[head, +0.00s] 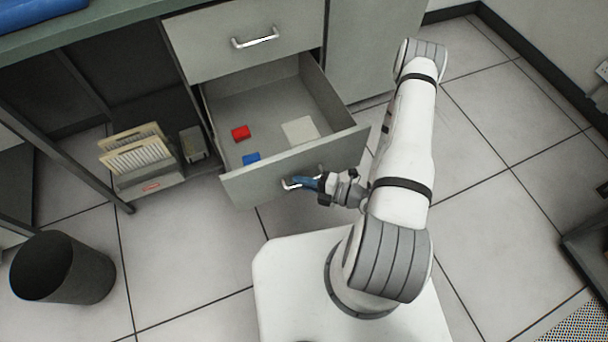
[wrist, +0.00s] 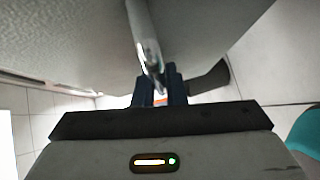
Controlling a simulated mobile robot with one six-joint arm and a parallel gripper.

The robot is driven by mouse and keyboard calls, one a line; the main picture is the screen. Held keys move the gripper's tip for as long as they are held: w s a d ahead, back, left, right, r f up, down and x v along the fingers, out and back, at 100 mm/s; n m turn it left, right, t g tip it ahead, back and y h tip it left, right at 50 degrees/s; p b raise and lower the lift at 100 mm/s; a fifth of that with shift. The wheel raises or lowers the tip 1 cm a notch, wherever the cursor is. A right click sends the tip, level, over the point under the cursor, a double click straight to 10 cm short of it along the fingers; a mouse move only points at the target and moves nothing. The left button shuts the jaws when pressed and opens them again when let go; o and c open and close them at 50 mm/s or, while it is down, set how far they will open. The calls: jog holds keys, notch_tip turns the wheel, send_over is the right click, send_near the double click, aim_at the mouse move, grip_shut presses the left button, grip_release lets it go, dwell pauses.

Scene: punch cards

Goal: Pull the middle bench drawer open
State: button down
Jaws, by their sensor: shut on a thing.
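The middle bench drawer (head: 235,190) stands pulled well out below a closed upper drawer in the head view. Its inside shows a red block, a blue block and a pale flat square. My gripper (head: 307,183) is at the drawer's front, its blue fingers shut on the metal handle (head: 290,184). In the wrist view the handle (wrist: 147,45) runs down between the fingers of my gripper (wrist: 160,90). Part of the handle is hidden by the fingers.
The closed upper drawer (head: 245,42) has its own handle. A crate of cards (head: 150,182) stands on a low shelf at left. A dark waste bin (head: 62,270) stands on the floor at lower left. Tiled floor between bin and my base is clear.

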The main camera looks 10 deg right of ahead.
jog(key=shift+s+a, duration=0.1)
jog(key=shift+s, duration=0.2)
jog(key=c, duration=1.5)
grip_release()
jog(key=shift+w, duration=0.1)
jog(key=shift+p+v, duration=0.45)
jog(key=shift+v, duration=3.55)
